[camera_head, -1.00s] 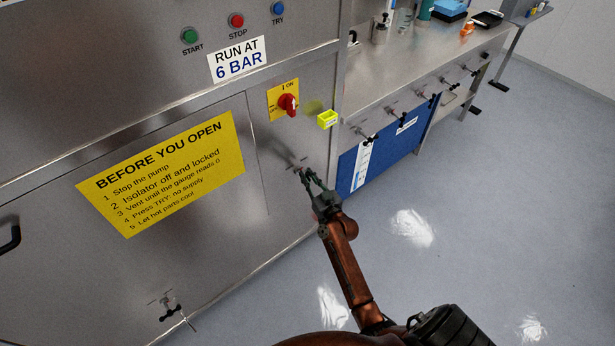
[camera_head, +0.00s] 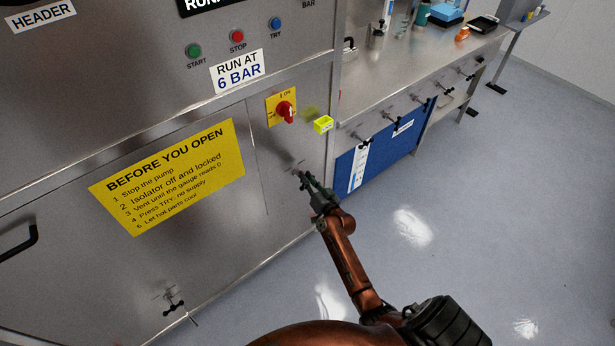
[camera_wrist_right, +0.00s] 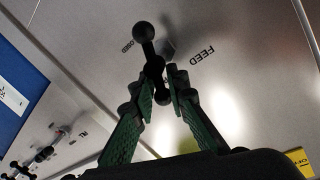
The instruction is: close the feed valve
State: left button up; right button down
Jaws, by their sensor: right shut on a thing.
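The feed valve's black handle (camera_wrist_right: 147,45), a bar with ball ends, shows in the right wrist view beside the word FEED on the steel panel. My right gripper (camera_wrist_right: 162,88) has its green-padded fingers on either side of the handle's lower part and is shut on it. Part of the word CLOSED shows left of the handle. In the head view my right gripper (camera_head: 304,181) is at the lower panel, below the red isolator switch (camera_head: 285,111); it mostly hides the valve there. My left gripper is not in view.
Another black-handled valve (camera_head: 174,302) is low on the panel at left. A steel bench (camera_head: 400,85) with several small valves stands at right. The floor right of my arm is clear.

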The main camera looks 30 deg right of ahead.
jog(key=m, duration=0.1)
jog(key=m+p, duration=0.1)
jog(key=shift+d+m+y, duration=0.3)
jog(key=m, duration=0.2)
jog(key=m+g+p, duration=0.1)
jog(key=shift+d+f+y, duration=0.25)
jog(key=shift+f+y, duration=0.05)
jog(key=shift+d+f+m+y, duration=0.1)
jog(key=shift+f+m+y, duration=0.15)
jog(key=shift+m, duration=0.6)
jog(key=shift+f+m+y, duration=0.2)
jog(key=shift+m+y, duration=0.15)
jog(key=shift+m, duration=0.45)
jog(key=shift+d+f+m+y, duration=0.1)
jog(key=shift+f+m+y, duration=0.15)
jog(key=shift+m, duration=0.6)
jog(key=shift+b, duration=0.3)
jog(key=c, duration=2)
grip_release()
jog(key=shift+a, duration=0.1)
